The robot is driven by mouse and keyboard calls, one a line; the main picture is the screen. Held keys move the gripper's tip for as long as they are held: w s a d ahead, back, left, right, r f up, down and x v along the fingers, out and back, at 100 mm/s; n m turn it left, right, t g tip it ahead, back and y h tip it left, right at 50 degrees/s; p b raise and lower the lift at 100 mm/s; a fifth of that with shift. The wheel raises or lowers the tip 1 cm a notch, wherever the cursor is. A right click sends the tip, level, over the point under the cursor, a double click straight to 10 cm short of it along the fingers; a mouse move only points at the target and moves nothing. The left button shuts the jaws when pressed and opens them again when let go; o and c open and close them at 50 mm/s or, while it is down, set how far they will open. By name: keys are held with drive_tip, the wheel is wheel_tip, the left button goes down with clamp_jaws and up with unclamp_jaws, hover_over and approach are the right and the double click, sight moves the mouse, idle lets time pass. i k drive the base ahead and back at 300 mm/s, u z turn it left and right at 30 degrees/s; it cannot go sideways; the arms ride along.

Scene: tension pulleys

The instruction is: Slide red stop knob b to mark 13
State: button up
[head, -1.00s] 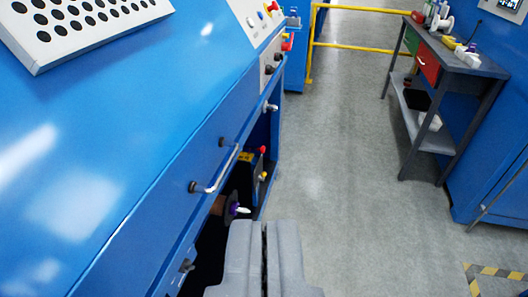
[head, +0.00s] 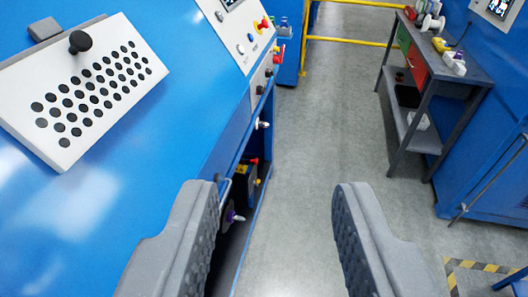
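My gripper (head: 274,205) is open and empty, its two grey ribbed fingers wide apart at the bottom of the view. Floor and the edge of a blue machine (head: 190,95) show between and behind them. Small red parts show on the machine: a red button (head: 263,24) on its sloped control panel, a red-handled part (head: 278,54) at its far end, and a small red piece (head: 253,161) in the opening below. I cannot tell which, if any, is stop knob b. No scale or mark 13 is legible. The left finger hides part of the machine's front.
A white plate with black holes and a black knob (head: 81,42) lies on the machine top. A grey workbench (head: 455,68) with spools stands at the right. A yellow rail (head: 345,41) crosses the back. The grey floor (head: 320,115) between is clear.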

sight(255, 161)
drive_tip(key=z, duration=0.45)
drive_tip(key=i, duration=2.4)
drive_tip(key=u, duration=0.2)
